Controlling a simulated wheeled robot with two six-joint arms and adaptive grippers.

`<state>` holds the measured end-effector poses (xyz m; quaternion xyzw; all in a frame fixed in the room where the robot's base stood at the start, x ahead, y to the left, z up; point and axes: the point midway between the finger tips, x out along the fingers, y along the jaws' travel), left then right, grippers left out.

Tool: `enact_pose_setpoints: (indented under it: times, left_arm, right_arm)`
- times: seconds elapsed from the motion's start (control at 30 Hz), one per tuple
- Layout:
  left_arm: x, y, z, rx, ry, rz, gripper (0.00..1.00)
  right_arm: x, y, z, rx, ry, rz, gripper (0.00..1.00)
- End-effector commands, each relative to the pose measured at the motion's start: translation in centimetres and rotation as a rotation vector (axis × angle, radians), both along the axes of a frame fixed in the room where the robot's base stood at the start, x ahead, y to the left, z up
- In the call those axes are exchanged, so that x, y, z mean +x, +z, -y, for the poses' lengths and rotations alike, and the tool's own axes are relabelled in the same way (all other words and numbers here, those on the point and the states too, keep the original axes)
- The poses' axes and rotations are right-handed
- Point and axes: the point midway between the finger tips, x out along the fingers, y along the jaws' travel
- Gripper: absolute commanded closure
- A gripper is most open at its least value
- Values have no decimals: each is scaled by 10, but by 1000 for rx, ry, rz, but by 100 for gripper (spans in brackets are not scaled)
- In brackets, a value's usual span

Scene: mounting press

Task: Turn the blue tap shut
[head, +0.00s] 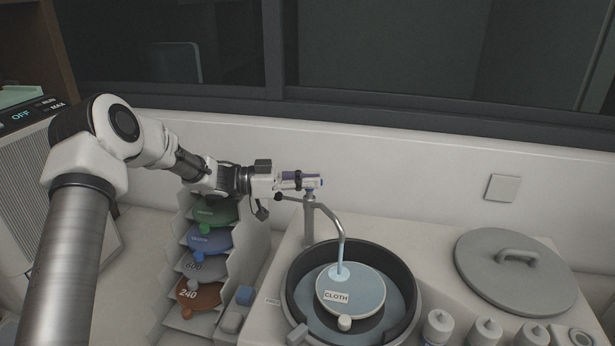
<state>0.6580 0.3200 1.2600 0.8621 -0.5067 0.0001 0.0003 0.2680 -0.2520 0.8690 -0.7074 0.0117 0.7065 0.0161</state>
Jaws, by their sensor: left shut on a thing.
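The tap is a grey metal post with a curved spout (336,225) at the back of the grinder bowl. A light blue stream of water (339,270) shows under the spout's end. My left gripper (314,182) is at the top of the tap post, shut on the blue tap handle. The fingers hide most of the handle, so its exact turn cannot be told. My right gripper is not in view.
A dark round bowl (408,290) holds a disc labelled CLOTH (367,285). A grey round lid (515,272) lies at right, with several bottles (438,326) in front. A rack of coloured discs (209,240) stands below my left arm. A wall is close behind.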

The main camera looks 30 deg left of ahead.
Motion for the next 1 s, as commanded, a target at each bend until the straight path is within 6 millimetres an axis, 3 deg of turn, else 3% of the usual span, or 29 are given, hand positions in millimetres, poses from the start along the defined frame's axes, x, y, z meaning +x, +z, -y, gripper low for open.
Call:
enact_pose_setpoints:
  times: [0.4,0.97,1.0]
  left_arm:
    - [0,-4,1,4,-233,-2,100]
    - [-1,-4,2,2,-274,-4,100]
    - [-1,-4,2,3,-274,-5,85]
  right_arm:
    - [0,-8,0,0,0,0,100]
    - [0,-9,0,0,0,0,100]
    - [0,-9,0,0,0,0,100]
